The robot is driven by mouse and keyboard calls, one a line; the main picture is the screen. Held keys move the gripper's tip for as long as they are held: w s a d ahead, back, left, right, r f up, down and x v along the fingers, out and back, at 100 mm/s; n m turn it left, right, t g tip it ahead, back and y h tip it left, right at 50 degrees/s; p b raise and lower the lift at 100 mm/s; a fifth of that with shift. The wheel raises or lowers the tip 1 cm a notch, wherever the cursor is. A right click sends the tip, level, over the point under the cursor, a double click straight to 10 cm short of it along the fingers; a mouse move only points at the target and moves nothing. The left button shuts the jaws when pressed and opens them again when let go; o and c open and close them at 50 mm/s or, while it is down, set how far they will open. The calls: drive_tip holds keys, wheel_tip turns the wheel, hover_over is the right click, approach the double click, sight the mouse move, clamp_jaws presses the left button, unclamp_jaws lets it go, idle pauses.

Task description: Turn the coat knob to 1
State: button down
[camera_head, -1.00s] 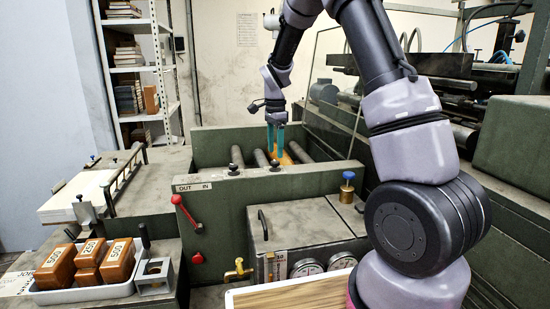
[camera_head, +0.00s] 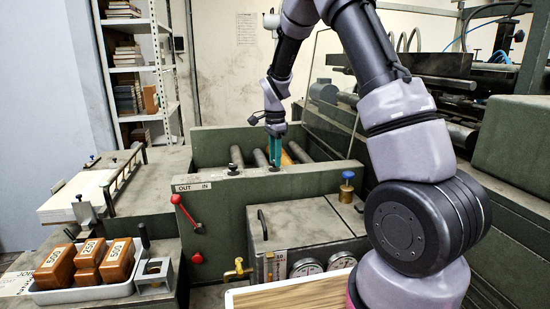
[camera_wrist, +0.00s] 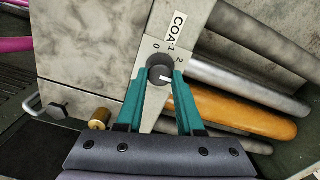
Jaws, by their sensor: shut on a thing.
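The coat knob (camera_wrist: 158,67) is a dark round knob on a pale dial plate (camera_wrist: 150,105) marked 0, 1 and 2, beside a label of which "COA" is readable. Its white pointer line is toward the right and slightly down in the wrist view, away from the 0 and 1 marks and nearer the 2 side. My gripper (camera_wrist: 160,80) has its teal fingers shut on the knob, one on each side. In the head view my gripper (camera_head: 275,152) points down at the top of the green feeder wall (camera_head: 300,180), and its fingers largely cover the knob there.
Another black knob (camera_head: 232,169) stands to the left on the same wall. Grey rollers and an orange roller (camera_wrist: 240,118) lie close beside the dial. A red lever (camera_head: 186,212) and a blue-capped brass fitting (camera_head: 347,187) are on the near side.

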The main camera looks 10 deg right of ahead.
drive_tip(key=shift+n, duration=0.3)
drive_tip(key=n, duration=1)
drive_tip(key=shift+w+n, duration=0.1)
drive_tip(key=shift+n, duration=2.5)
drive_tip(key=shift+a, duration=0.1)
drive_tip(key=c, duration=0.5)
unclamp_jaws()
drive_tip(key=shift+c, duration=0.2)
